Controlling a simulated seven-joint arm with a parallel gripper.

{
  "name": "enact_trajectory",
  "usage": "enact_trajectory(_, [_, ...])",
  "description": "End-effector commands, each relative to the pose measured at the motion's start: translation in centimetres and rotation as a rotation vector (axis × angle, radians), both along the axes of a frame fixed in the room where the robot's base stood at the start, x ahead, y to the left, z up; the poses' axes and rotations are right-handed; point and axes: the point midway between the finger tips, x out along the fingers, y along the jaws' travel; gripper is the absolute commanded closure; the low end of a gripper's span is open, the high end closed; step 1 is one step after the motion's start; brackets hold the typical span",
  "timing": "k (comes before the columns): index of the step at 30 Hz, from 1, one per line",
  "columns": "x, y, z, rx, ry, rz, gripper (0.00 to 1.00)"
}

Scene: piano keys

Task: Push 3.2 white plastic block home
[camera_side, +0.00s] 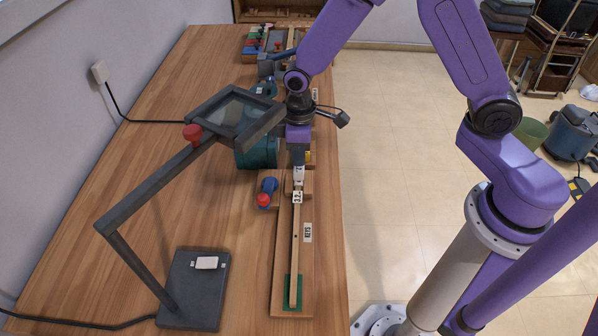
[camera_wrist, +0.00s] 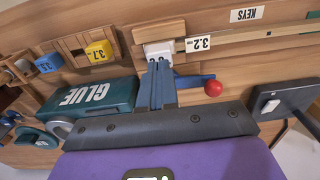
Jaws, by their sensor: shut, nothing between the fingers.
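The white plastic block (camera_wrist: 158,48) sits at the end of a long wooden key bar (camera_wrist: 250,36), beside the black-on-white 3.2 label (camera_wrist: 198,43). My gripper's blue fingers (camera_wrist: 158,66) are together and empty, with their tips at the near face of the block; they look to be touching or very close. In the side view my gripper (camera_side: 299,168) points down over the block end of the key bar (camera_side: 295,250), just behind the 3.2 label (camera_side: 297,197). The block is small there and partly hidden by the fingers. How far it is seated cannot be told.
A blue clamp with a red knob (camera_wrist: 213,88) stands close beside the fingers. A teal glue bottle (camera_wrist: 95,98), a yellow 3.7 block (camera_wrist: 99,50) and a blue block (camera_wrist: 48,63) are to the left. A magnifier lamp (camera_side: 235,115) reaches close to my gripper.

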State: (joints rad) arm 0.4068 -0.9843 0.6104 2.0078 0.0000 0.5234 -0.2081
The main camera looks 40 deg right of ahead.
Motion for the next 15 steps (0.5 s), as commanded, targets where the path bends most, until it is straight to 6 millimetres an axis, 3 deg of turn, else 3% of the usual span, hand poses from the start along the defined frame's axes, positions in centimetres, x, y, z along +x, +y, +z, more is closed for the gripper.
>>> enact_trajectory(15, [-0.01,-0.01,-0.47,-0.001,0.001,0.000,1.00])
